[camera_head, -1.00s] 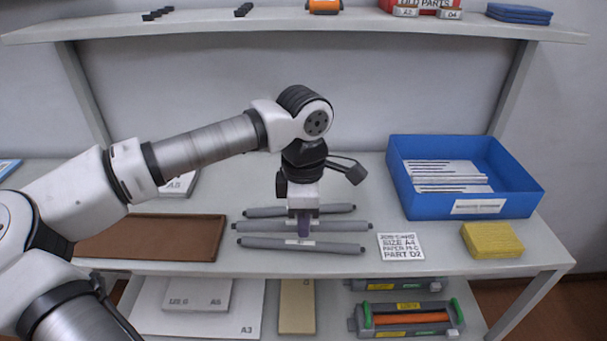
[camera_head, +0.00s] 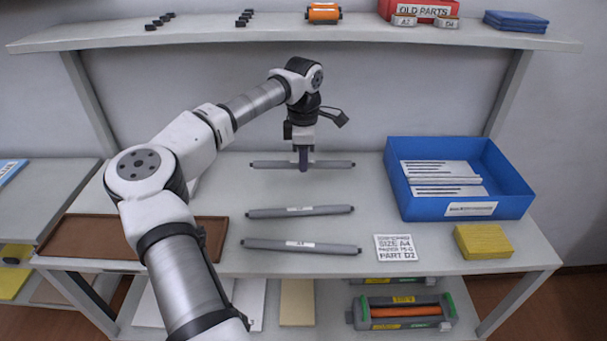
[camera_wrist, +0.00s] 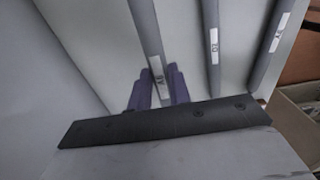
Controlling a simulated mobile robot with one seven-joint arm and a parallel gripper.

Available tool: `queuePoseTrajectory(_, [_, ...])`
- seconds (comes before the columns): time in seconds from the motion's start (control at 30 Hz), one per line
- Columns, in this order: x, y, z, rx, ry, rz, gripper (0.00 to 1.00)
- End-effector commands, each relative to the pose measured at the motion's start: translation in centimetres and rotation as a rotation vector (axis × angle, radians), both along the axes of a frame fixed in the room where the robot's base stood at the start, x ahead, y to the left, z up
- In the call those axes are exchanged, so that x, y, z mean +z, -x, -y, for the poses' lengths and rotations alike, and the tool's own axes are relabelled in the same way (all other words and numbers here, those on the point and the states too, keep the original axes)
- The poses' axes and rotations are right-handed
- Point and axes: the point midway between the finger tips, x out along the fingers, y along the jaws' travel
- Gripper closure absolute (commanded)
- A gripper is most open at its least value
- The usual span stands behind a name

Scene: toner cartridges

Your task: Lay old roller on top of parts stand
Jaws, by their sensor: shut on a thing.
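My gripper (camera_head: 303,167) is shut on a grey roller (camera_head: 335,164) and holds it level near the back of the grey worktop. In the wrist view the purple fingers (camera_wrist: 157,88) grip this roller (camera_wrist: 145,30) at its white label. I cannot tell whether it touches the surface. Two more grey rollers with white labels, a middle one (camera_head: 330,210) and a front one (camera_head: 335,248), lie in front of it, roughly parallel. The parts stand may be this grey shelved unit (camera_head: 360,190); no label names it. I cannot tell which roller is the old one.
A blue bin (camera_head: 400,205) with papers stands right. A brown tray (camera_head: 90,228) is left, partly behind my arm. A shelf (camera_head: 360,32) overhangs the back. Worktop around the held roller is clear.

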Motion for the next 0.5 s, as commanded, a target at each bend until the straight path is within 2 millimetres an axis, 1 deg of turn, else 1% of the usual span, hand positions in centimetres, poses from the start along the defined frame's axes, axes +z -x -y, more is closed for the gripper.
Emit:
queuePoseTrajectory(0.03, [-1.0,0.1,0.0,-0.001,0.001,-0.005,1.0])
queuePoseTrajectory(0.1, [-2.1,0.2,0.0,-0.001,0.001,-0.004,1.0])
queuePoseTrajectory(0.33, [-3.7,0.2,0.0,0.0,0.001,-0.002,1.0])
queuePoseTrajectory(0.5, [-6.2,0.3,0.0,-0.001,0.002,-0.004,1.0])
